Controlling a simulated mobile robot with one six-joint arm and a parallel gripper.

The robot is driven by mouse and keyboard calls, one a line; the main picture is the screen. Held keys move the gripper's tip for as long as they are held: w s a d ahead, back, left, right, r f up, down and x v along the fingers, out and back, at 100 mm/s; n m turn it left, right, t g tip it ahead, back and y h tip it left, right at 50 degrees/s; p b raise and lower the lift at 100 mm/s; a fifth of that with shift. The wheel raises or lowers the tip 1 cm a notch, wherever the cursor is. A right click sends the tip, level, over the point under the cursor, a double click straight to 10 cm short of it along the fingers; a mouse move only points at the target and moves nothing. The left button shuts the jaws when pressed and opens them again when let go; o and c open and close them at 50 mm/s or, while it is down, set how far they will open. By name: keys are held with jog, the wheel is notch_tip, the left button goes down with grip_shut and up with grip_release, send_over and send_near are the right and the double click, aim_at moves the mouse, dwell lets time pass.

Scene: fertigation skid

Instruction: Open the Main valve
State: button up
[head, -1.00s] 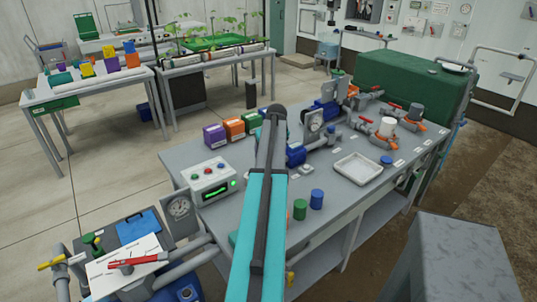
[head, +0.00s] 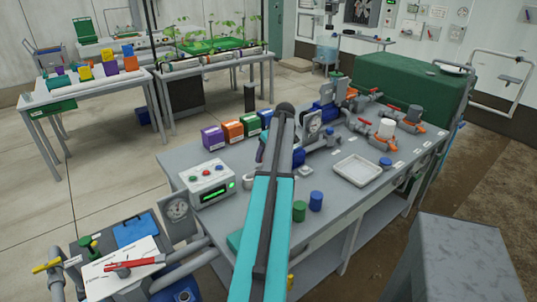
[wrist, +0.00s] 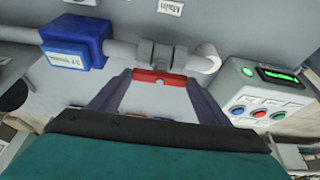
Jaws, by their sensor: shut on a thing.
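In the wrist view, the Main valve (wrist: 163,55) is a grey fitting on a grey pipe, with a "Main" label (wrist: 171,7) beyond it. Its red handle (wrist: 150,75) lies crosswise in the picture. My gripper (wrist: 160,81) has its two dark fingers at the ends of this red handle and is shut on it. In the head view my own arm stretches over the bench and hides the gripper and this valve.
A blue pipe block (wrist: 75,42) sits left of the valve. A control box (wrist: 262,100) with coloured buttons stands close to the right finger. On the bench are green (head: 299,211) and blue (head: 316,201) cylinders and a white tray (head: 358,170).

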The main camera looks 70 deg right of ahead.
jog(key=shift+s+f, duration=0.1)
jog(key=shift+s, duration=0.1)
jog(key=o, duration=1)
jog(key=shift+o, duration=0.3)
jog(key=shift+w, duration=0.1)
jog(key=b+v, duration=0.2)
jog(key=v, duration=1.2)
jog(key=shift+b, duration=0.4)
jog(key=shift+w, duration=0.1)
